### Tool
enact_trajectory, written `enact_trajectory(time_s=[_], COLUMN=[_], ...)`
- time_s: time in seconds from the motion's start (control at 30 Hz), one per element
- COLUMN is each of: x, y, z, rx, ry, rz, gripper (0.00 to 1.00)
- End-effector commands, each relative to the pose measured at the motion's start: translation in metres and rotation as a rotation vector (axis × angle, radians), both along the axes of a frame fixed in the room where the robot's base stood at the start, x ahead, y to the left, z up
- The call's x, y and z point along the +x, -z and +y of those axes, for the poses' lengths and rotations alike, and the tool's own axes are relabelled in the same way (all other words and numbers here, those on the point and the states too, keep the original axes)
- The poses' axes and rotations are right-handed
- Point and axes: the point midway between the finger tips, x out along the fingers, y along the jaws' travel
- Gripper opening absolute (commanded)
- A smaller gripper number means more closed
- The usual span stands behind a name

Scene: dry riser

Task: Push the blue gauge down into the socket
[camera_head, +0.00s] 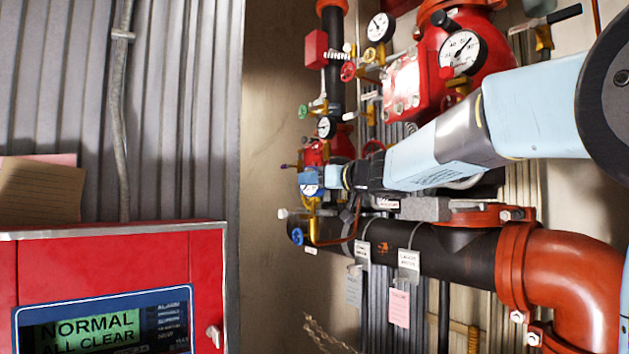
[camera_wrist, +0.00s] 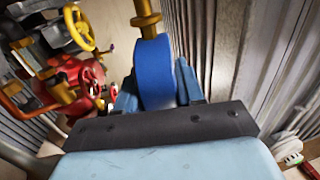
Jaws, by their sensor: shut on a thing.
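The blue gauge (camera_head: 310,184) has a white dial and sits at the end of my outstretched arm in the head view. My gripper (camera_head: 328,178) is shut on it from the right. In the wrist view the gauge's blue rim (camera_wrist: 156,72) stands between my two light-blue fingers (camera_wrist: 158,90). A brass fitting (camera_head: 312,208) lies directly below the gauge, above the black horizontal pipe. In the wrist view brass parts (camera_wrist: 146,20) line up with the gauge's far side. I cannot tell where the gauge's stem ends and the socket begins, or how deep it sits.
Red valves with other dial gauges (camera_head: 461,53) crowd above my arm. The black pipe (camera_head: 450,255) with hanging tags runs below. A blue handwheel (camera_head: 297,236) is below left of the gauge. A red panel (camera_head: 205,285) stands at lower left. A bare wall strip (camera_head: 262,130) is left of the gauge.

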Motion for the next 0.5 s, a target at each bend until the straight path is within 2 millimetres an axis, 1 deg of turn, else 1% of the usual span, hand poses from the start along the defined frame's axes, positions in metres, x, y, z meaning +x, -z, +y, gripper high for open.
enact_trajectory(time_s=[0.5], x=[0.0], y=[0.0052], z=[0.0], rx=[0.0], ry=[0.0], rz=[0.0], gripper=[0.03])
